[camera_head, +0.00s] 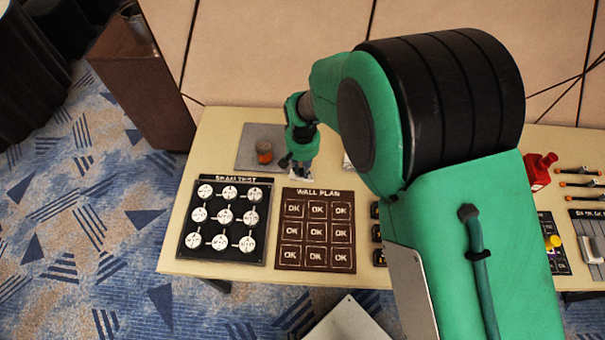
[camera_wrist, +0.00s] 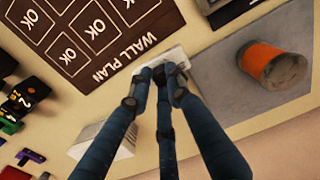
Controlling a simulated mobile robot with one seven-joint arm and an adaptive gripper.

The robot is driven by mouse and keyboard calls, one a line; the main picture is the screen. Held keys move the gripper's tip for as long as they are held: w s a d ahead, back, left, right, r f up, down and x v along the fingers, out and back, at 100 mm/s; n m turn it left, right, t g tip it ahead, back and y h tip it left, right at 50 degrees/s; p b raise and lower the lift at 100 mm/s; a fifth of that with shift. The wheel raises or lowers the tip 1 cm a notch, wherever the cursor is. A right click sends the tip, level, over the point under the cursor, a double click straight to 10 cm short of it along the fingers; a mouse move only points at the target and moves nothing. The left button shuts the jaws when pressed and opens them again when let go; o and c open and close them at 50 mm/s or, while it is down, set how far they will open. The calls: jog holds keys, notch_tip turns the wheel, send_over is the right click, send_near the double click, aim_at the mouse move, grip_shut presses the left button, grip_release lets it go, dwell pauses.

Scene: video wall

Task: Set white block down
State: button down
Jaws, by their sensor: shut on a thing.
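My gripper (camera_head: 300,168) hangs at the table's back part, just beyond the brown WALL PLAN board (camera_head: 318,230) and right of a grey mat (camera_head: 250,137). In the wrist view its blue fingers (camera_wrist: 165,74) close on a white block (camera_wrist: 180,56). The block lies between the board's lettered edge and the mat's corner; it shows only partly, at the fingertips, in the head view (camera_head: 296,178). I cannot tell whether it touches the table. The board holds rows of squares marked OK.
A black board with white round pieces (camera_head: 222,220) lies left of WALL PLAN. Another white printed piece (camera_wrist: 103,141) is near the fingers. My arm hides the table's middle. A red object (camera_head: 540,171) is at right.

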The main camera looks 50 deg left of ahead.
aim_at(302, 170)
jog(key=shift+f+b, duration=0.55)
jog(key=shift+f, duration=1.2)
jog(key=shift+f, duration=0.1)
jog(key=c, duration=1.6)
grip_release()
notch_tip(302, 170, up, 12)
jog(key=p, duration=0.2)
jog(key=shift+p, duration=0.4)
